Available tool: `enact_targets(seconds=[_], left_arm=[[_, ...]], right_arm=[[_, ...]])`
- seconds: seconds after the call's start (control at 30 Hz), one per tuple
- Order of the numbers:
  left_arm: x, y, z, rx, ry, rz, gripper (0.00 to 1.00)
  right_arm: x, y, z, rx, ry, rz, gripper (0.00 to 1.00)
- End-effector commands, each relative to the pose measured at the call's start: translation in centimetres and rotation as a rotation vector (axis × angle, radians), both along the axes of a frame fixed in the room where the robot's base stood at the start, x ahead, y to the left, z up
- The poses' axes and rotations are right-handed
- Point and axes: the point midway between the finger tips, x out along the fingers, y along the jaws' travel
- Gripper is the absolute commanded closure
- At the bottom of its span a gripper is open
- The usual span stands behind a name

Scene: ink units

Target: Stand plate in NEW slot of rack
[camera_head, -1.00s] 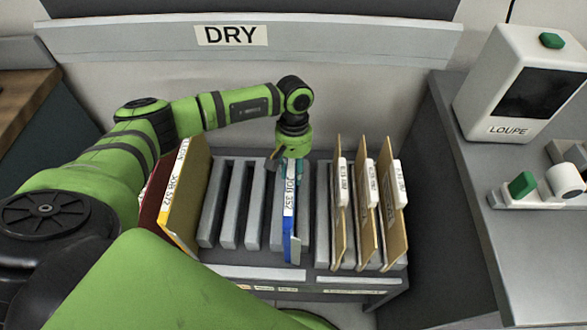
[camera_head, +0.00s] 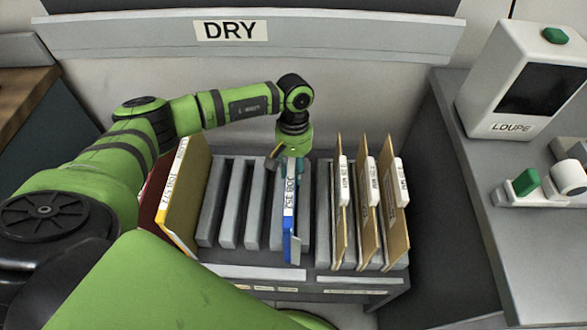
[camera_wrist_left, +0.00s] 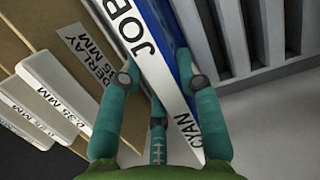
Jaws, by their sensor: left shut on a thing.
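The plate (camera_head: 289,215) is blue with a white labelled edge and stands upright among the slots of the grey rack (camera_head: 310,269). My left gripper (camera_head: 287,172) is shut on its upper edge from above. In the left wrist view the teal fingers lie on both sides of the plate (camera_wrist_left: 148,62), whose edge reads "JOB" and "CYAN". The plate's lower edge is hidden, so I cannot tell how deep it sits in a slot. The small labels on the rack's front are too blurred to read. My right gripper is not in view.
Tan boards (camera_head: 366,205) with white labelled tabs stand close to the plate's right. Yellow and dark red folders (camera_head: 185,195) stand at the rack's left end. Empty slots (camera_head: 232,205) lie between. A white "LOUPE" device (camera_head: 510,128) stands on the right counter.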

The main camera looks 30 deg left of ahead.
Motion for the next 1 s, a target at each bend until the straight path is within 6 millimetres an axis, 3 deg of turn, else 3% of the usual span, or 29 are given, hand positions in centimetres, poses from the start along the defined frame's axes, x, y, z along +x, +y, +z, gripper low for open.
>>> enact_targets(seconds=[0.13,0.17,0.2,0.63,0.77,1.0], left_arm=[[-0.1,0.0,-0.2,0.001,0.0,0.0,1.0],[-0.1,0.0,-0.2,0.001,0.0,0.0,0.54],[-0.1,0.0,-0.2,0.001,0.0,0.0,0.38],[0.1,0.0,0.4,0.0,-0.001,0.0,0.38],[0.5,0.2,2.4,0.001,-0.004,0.0,0.38],[1.5,0.7,7.5,0.001,-0.005,0.001,0.38]], right_arm=[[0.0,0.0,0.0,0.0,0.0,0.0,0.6],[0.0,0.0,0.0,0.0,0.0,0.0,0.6],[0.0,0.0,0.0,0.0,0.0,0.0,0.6],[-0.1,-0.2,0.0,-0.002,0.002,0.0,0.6],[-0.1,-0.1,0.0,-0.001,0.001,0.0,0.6],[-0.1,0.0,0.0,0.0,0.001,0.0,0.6]])
